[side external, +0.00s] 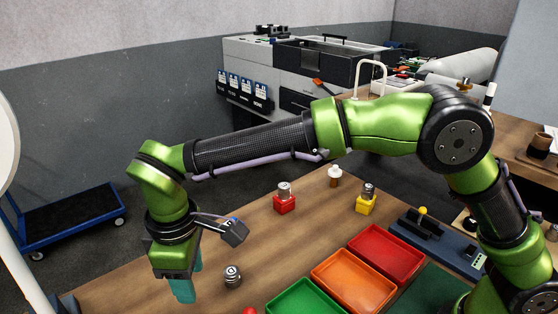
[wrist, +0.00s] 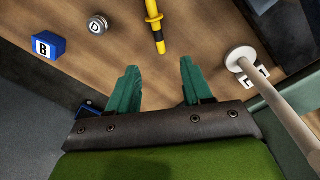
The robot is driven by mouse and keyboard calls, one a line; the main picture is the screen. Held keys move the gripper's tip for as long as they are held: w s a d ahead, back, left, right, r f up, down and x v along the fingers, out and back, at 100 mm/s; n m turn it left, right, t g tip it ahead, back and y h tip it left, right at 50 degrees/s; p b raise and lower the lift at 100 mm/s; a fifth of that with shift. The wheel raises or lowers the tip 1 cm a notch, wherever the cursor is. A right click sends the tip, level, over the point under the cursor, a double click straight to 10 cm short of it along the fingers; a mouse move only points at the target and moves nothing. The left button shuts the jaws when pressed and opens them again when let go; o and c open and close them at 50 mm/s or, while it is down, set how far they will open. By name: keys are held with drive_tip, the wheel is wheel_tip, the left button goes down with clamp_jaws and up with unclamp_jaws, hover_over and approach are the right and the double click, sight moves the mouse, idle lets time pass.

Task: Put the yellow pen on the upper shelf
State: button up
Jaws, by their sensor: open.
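The yellow pen (wrist: 154,22), with dark bands, shows at the top of the wrist view over the brown wooden table. Its upper end is cut off by the frame edge. I cannot make out the pen in the side view. My gripper (wrist: 160,80) has its two teal fingers apart with nothing between them, and the pen's near end lies beyond the fingertips. In the side view my gripper (side external: 183,290) points down at the table's left part. I cannot identify an upper shelf in either view.
A metal cylinder marked D (wrist: 97,25) and a blue block marked B (wrist: 48,46) are left of the pen. A white post (wrist: 272,95) stands at right. Red (side external: 386,252), orange (side external: 352,282) and green (side external: 305,299) trays lie at the table's front right.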

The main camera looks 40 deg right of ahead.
drive_tip(key=f, duration=1)
drive_tip(key=shift+w+d, duration=0.25)
drive_tip(key=shift+d, duration=0.1)
drive_tip(key=shift+w+d+f, duration=0.1)
drive_tip(key=shift+w+f, duration=0.05)
drive_tip(key=shift+f, duration=1.4)
drive_tip(key=shift+w+d+f, duration=0.1)
drive_tip(key=shift+w+f, duration=0.05)
drive_tip(key=shift+f, duration=1.35)
drive_tip(key=shift+c, duration=0.3)
drive_tip(key=shift+a, duration=0.1)
clamp_jaws()
